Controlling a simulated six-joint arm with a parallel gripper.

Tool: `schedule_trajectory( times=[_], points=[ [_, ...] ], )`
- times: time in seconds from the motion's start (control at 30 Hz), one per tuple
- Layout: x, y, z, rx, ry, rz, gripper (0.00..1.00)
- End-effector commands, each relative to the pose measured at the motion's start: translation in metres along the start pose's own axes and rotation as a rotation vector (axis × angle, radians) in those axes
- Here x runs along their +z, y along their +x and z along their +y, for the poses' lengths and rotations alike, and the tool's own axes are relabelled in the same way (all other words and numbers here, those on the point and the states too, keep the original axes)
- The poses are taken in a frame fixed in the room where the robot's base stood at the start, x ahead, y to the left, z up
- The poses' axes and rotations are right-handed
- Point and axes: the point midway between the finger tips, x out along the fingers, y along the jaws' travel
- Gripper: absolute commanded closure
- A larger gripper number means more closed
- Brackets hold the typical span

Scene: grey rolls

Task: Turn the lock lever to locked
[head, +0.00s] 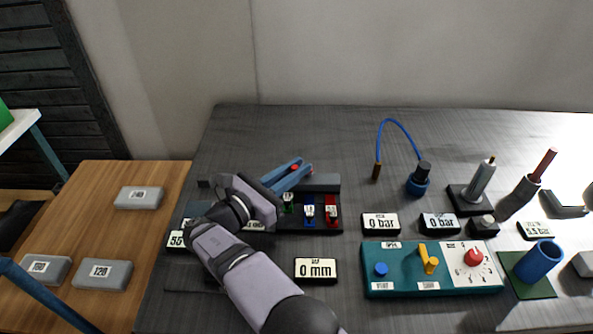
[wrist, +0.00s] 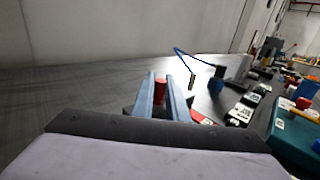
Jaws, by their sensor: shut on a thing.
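My gripper (head: 291,174) has blue fingers and reaches in from the left over a dark fixture (head: 325,228) near the middle of the bench. The fingers are shut on a small red knob (head: 295,167), which may be the lock lever. In the wrist view the red knob (wrist: 160,91) stands upright between the two fingers (wrist: 162,92). What it is fixed to is hidden behind the fingers and my arm. The fixture holds a green piece (head: 288,203), a blue piece (head: 309,214) and a red piece (head: 331,213) side by side. I cannot read a locked mark.
A teal control box (head: 376,249) with an orange lever (head: 428,259) and a red button (head: 474,257) stands at the front right. A 0 mm display (head: 315,270) is in front of the fixture. A blue hose (head: 398,120) arches behind. The back of the bench is clear.

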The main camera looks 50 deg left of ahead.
Motion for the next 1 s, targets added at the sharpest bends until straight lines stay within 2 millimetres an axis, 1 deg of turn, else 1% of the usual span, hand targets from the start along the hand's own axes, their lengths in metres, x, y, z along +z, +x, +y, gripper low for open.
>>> schedule_trajectory(
  times=[0.07, 0.33, 0.77, 0.8, 0.83, 0.87, 1.0],
  points=[
    [0.0035, 0.0005, 0.0029, -0.016, 0.007, -0.007, 1.0],
    [0.0031, 0.0002, 0.0031, -0.075, 0.007, -0.001, 1.0],
    [0.0024, -0.0003, 0.0017, -0.089, 0.005, 0.003, 1.0],
    [0.0023, -0.0003, 0.0016, -0.089, 0.005, 0.003, 0.78],
    [0.0021, -0.0003, 0.0016, -0.089, 0.005, 0.003, 0.7],
    [0.002, -0.0003, 0.0017, -0.089, 0.005, 0.003, 0.69],
    [0.0012, -0.0003, 0.0017, -0.089, 0.004, 0.004, 0.69]
  ],
)
